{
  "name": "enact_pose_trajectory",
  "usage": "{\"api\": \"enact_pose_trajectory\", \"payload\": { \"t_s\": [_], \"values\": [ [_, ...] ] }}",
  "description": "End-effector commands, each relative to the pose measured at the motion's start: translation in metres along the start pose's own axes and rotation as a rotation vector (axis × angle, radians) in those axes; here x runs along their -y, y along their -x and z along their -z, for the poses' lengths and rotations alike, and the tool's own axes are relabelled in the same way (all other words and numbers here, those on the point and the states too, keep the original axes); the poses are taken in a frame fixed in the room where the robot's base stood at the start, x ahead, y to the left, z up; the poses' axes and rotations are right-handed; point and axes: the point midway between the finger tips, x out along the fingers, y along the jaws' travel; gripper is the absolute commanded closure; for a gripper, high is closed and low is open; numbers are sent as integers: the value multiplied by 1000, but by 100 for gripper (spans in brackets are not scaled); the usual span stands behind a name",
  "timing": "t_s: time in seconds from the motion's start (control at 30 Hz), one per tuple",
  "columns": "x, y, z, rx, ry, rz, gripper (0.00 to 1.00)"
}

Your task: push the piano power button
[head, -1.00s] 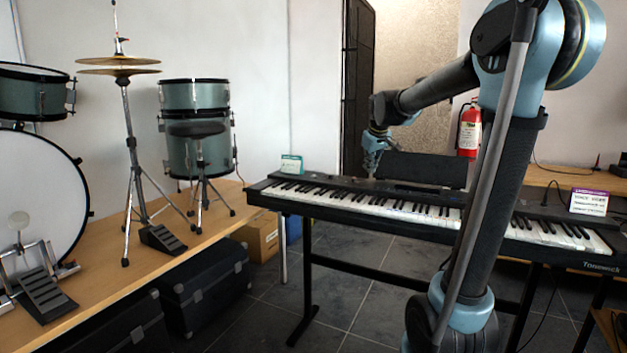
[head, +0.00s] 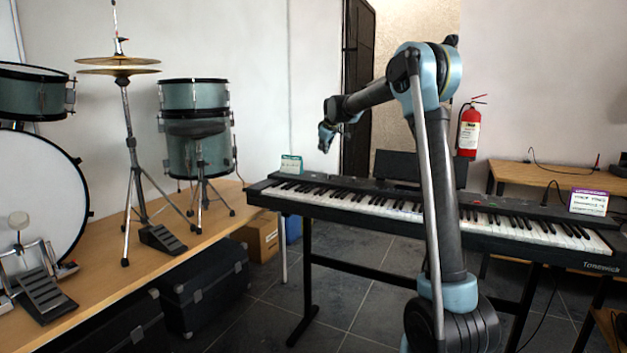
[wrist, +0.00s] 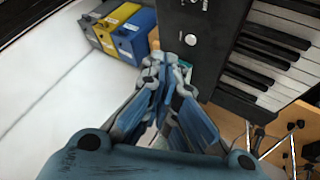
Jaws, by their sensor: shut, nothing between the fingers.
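The black piano (head: 390,203) stands on a dark stand in the middle and right of the head view. In the wrist view, its black end panel (wrist: 215,60) carries a pale round button (wrist: 190,40), with white keys to the right. I cannot read its label. My gripper (wrist: 167,78) is shut and empty. In the wrist picture its fingertips lie just below and left of the button, with a visible offset. In the head view my gripper (head: 326,140) is above the piano's left part, clear of the keys.
A small teal card (head: 291,164) stands at the piano's left end. A dark music rest (head: 400,167) rises behind the keys. Drums and a cymbal stand (head: 130,150) are on a wooden platform at left. Yellow and blue boxes (wrist: 130,38) show beyond the piano in the wrist view.

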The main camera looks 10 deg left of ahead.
Motion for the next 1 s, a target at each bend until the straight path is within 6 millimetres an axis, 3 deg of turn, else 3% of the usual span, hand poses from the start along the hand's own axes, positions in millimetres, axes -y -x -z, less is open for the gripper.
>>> {"api": "enact_pose_trajectory", "payload": {
  "t_s": [0.2, 0.4, 1.0],
  "values": [
    [2, -39, 40, -42, 68, -12, 100],
    [3, -56, 57, -60, 98, -18, 100],
    [7, -64, 57, -64, 104, -19, 100]
  ]
}}
